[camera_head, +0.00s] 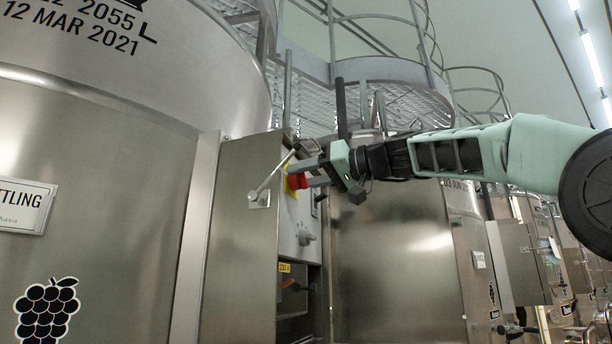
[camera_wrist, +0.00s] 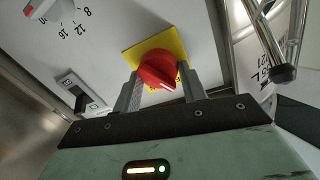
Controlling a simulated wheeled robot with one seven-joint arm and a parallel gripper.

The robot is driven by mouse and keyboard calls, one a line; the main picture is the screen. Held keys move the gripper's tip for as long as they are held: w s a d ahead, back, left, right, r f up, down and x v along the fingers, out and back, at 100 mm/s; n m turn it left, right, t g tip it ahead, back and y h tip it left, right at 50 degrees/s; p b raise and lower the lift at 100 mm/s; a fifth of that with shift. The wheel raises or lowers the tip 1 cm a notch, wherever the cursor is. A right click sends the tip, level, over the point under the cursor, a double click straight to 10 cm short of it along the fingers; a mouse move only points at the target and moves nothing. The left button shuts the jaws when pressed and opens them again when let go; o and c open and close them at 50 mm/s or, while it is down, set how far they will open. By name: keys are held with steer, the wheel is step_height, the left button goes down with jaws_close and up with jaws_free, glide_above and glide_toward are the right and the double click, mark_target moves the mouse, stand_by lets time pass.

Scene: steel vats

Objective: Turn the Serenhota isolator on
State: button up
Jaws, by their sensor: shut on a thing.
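The isolator is a red rotary knob (camera_wrist: 157,70) on a yellow square plate (camera_wrist: 147,47), set on the grey front panel of a control box. A white mark shows on the knob's face. In the head view the red knob (camera_head: 297,180) is partly hidden by my fingers. My gripper (camera_wrist: 160,92) has one finger on each side of the knob and is shut on it. In the head view my gripper (camera_head: 306,174) reaches in from the right at the box.
A steel control box (camera_head: 240,235) stands beside a large vat (camera_head: 90,170). A lever handle (camera_head: 272,178) sticks out near my fingers. A dial with numbers (camera_wrist: 72,22) and a small rocker switch (camera_wrist: 80,92) are on the same panel. More vats stand to the right.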

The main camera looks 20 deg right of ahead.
steer(key=m, duration=0.4)
steer(key=shift+w+d+r+p, duration=0.1)
steer(key=shift+d+r+p, duration=0.05)
steer(key=shift+p, duration=0.25)
steer(key=m+g+p, duration=0.1)
steer(key=m, duration=0.3)
steer(key=m+p, duration=0.1)
steer(key=m, duration=0.2)
steer(key=shift+w+d+m, duration=0.1)
steer(key=shift+m, duration=0.3)
steer(key=shift+f+m+g+p, duration=0.2)
steer(key=shift+m+g+p, duration=0.3)
steer(key=shift+m, duration=0.7)
steer(key=o, duration=1)
steer(key=shift+c, duration=0.2)
steer(key=b+v, duration=0.4)
steer(key=v, duration=1.3)
steer(key=shift+d+f, duration=0.2)
steer(key=shift+f, duration=0.1)
